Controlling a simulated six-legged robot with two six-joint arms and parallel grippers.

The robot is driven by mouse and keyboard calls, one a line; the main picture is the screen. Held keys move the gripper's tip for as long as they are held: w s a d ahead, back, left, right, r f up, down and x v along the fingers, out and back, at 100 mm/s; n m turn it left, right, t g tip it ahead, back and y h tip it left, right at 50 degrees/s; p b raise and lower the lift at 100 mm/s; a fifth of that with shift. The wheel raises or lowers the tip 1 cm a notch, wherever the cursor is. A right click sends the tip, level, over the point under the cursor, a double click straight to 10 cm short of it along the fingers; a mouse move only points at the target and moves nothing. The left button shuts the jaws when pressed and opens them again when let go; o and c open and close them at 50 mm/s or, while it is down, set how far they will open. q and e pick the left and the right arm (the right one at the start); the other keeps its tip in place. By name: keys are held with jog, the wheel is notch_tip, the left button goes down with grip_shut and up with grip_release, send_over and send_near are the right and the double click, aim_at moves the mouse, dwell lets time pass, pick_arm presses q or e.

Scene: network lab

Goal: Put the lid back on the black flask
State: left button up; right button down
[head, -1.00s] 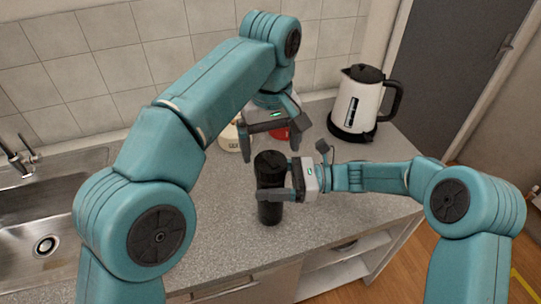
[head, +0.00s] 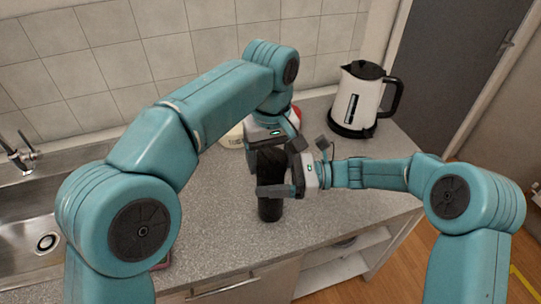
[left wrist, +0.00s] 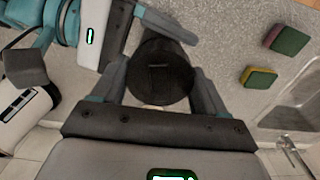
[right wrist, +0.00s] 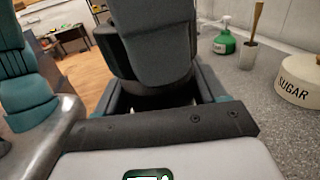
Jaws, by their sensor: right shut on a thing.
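The black flask (head: 270,208) stands upright on the grey counter near its front edge. My right gripper (head: 274,190) is shut around its body from the right. A round black top with a raised bar, which looks like the lid (left wrist: 162,72), sits at the flask's upper end in the left wrist view. I cannot tell how firmly it is seated. My left gripper (left wrist: 162,80) is over the flask from above, its fingers apart on either side of the lid. In the right wrist view a dark finger of my left gripper hides most of the flask.
A white and black kettle (head: 360,100) stands at the back right. A sugar canister (right wrist: 300,82), a green pump bottle (right wrist: 224,42) and a cup with a brush (right wrist: 248,54) stand behind. Two sponges (left wrist: 286,40) (left wrist: 259,78) lie near the sink (head: 45,220).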

pick_arm(q)
jog(key=m, duration=1.1)
jog(key=shift+m, duration=0.3)
jog(key=o, duration=1.2)
jog(key=shift+c, duration=0.2)
jog(key=shift+r, duration=2.25)
